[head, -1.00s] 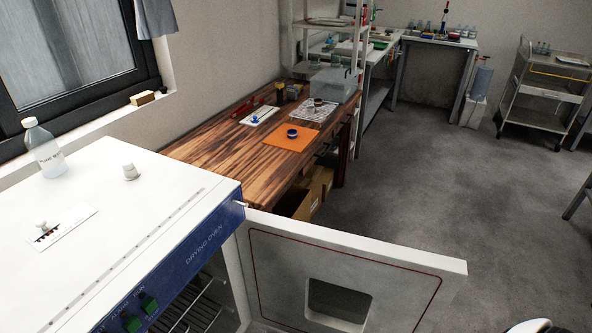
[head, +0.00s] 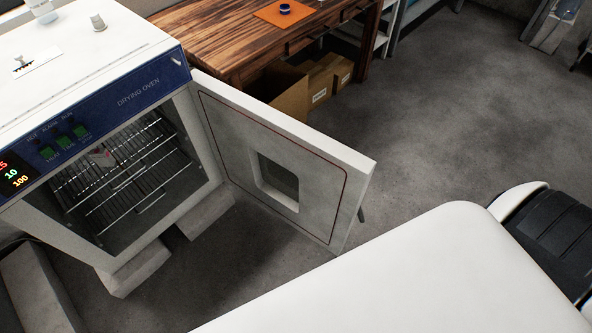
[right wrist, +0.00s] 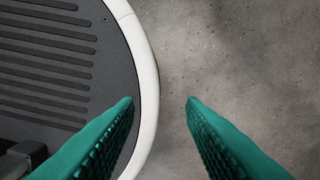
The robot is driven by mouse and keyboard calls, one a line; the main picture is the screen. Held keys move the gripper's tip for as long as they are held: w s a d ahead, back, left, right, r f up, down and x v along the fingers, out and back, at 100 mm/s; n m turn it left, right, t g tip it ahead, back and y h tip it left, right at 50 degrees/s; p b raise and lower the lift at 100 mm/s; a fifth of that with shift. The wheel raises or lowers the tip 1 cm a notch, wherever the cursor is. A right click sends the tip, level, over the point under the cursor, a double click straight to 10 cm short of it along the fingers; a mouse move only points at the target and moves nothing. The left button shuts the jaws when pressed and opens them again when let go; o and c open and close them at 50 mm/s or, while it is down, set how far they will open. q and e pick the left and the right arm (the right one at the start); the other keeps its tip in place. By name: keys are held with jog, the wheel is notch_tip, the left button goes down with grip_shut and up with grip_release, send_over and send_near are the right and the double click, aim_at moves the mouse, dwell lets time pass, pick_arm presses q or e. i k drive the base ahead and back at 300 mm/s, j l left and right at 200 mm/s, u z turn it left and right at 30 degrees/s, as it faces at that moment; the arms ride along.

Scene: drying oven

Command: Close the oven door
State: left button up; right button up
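The drying oven (head: 120,88) stands at the left of the head view, white with a blue control panel. Its door (head: 225,125) stands wide open, swung out to the right from the hinge side, with a small square window and a dark red seal line. Wire racks (head: 130,165) show inside the chamber. My right gripper (right wrist: 160,100) shows in the right wrist view with its two green fingers apart and nothing between them. It hangs over the floor beside my own base, away from the door. My left gripper is in neither view.
A wooden table (head: 210,40) stands behind the door, with cardboard boxes (head: 290,95) beneath it. Grey floor (head: 440,110) is clear right of the door.

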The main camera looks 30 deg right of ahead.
aim_at(316, 183)
jog(key=k+l+u, duration=0.2)
jog(key=l, duration=0.15)
jog(key=l+u, duration=0.15)
jog(key=l, duration=0.25)
jog(key=k+l+u, duration=0.2)
jog(key=l, duration=0.15)
jog(key=l+u, duration=0.15)
jog(key=l, duration=0.2)
jog(key=k+l+u, duration=0.2)
jog(key=i+l+u, duration=0.1)
jog(key=l+u, duration=0.25)
jog(key=l, duration=0.95)
jog(key=l+u, duration=0.4)
jog(key=l, duration=0.85)
